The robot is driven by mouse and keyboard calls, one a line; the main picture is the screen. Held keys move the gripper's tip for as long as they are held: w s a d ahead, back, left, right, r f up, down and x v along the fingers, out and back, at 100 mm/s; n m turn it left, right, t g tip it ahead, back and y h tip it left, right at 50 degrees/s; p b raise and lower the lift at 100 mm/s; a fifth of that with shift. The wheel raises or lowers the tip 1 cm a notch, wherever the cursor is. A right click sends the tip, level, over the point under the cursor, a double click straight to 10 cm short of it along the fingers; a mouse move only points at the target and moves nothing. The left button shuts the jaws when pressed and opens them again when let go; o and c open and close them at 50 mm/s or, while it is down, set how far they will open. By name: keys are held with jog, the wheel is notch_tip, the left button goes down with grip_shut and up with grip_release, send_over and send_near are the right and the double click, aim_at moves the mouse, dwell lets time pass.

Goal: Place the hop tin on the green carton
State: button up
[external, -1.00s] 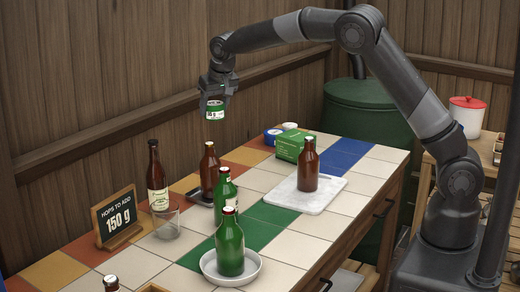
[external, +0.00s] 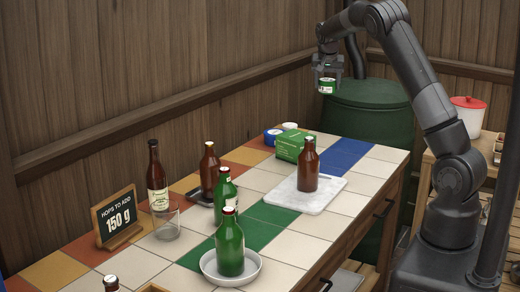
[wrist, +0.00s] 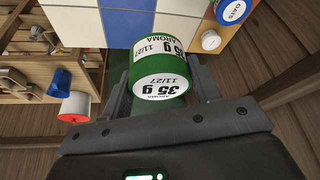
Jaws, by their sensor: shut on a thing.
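My gripper (external: 327,80) is shut on the hop tin (external: 326,87), a small green tin with a white label. The green carton lies on the counter behind a brown bottle. I cannot make out the carton in the wrist view.
A brown bottle (external: 308,167) stands on a white board (external: 325,194) in front of the carton. A blue tub (external: 272,137) and a white-lidded container (external: 290,126) are beside the carton. Several bottles stand further left. A large green barrel (external: 370,112) stands beyond the counter.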

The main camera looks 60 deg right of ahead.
jog(key=shift+s+d+f, duration=0.1)
jog(key=shift+s+d, duration=0.4)
jog(key=shift+d, duration=0.1)
notch_tip(320, 180, down, 4)
jog(key=shift+w+a, duration=0.1)
jog(key=shift+w+a+f, duration=0.1)
jog(key=shift+f, duration=0.2)
send_over(297, 134)
jog(key=a, duration=0.1)
jog(key=f, duration=0.7)
jog(key=shift+s+a, duration=0.15)
jog(key=shift+s, duration=0.1)
jog(key=shift+f, duration=2.05)
jog(key=shift+f, duration=0.2)
jog(key=o, duration=1)
jog(key=shift+c, duration=0.2)
